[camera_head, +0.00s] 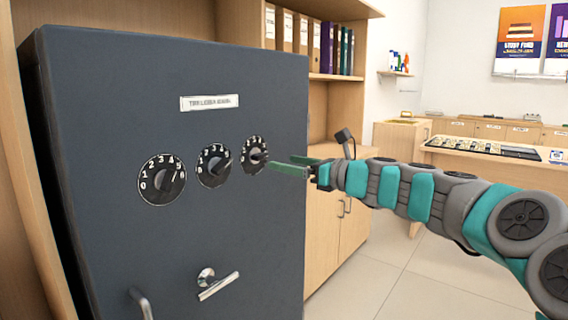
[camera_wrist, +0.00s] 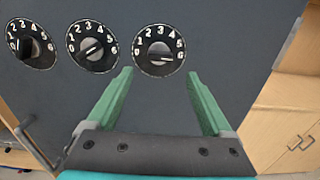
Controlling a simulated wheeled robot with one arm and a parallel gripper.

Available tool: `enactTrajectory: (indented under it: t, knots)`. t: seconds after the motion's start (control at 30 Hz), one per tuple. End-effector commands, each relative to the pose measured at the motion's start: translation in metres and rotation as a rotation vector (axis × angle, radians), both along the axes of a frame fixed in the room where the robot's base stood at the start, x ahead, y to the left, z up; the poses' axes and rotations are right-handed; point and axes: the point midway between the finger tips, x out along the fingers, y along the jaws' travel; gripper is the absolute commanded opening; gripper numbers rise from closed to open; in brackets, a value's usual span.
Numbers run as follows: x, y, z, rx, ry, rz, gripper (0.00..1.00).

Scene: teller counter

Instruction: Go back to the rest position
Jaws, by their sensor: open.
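My gripper (camera_head: 290,167) is at the right side of the safe's dark front, close to the rightmost dial. Its green fingers are apart and hold nothing; in the wrist view the open gripper (camera_wrist: 160,95) shows the rightmost dial (camera_wrist: 158,50) just beyond the gap between its fingertips. The dark grey safe (camera_head: 130,240) carries a row of black numbered dials: a left dial (camera_head: 162,180), a middle dial (camera_head: 214,165) and a right dial (camera_head: 254,155). In the head view the fingers come near the right dial's edge; I cannot tell whether they touch it.
A lever handle (camera_head: 218,286) and a curved grip (camera_head: 141,303) stick out low on the safe. A wooden shelf with binders (camera_head: 327,48) stands behind it. A wooden counter (camera_head: 490,160) is at the back right. The floor (camera_head: 390,280) below my arm is clear.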

Motion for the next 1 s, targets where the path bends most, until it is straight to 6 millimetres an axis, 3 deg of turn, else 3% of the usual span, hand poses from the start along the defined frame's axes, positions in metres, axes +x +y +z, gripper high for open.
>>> enactTrajectory:
  t: [0.23,0.37,0.47,0.53,0.6,0.7,0.87,1.0]
  knots:
    - [-0.002,0.002,0.0,-0.007,-0.004,0.004,0.85]
    - [-0.025,0.018,-0.006,-0.108,-0.065,0.056,0.85]
    - [-0.065,0.045,-0.028,-0.289,-0.165,0.153,0.85]
    - [-0.103,0.061,-0.049,-0.455,-0.264,0.246,0.85]
    - [-0.142,0.072,-0.08,-0.624,-0.359,0.358,0.85]
    - [-0.195,0.074,-0.125,-0.85,-0.484,0.522,0.85]
    - [-0.272,0.046,-0.2,-1.159,-0.644,0.814,0.85]
    - [-0.334,-0.002,-0.257,-1.363,-0.729,1.098,0.85]
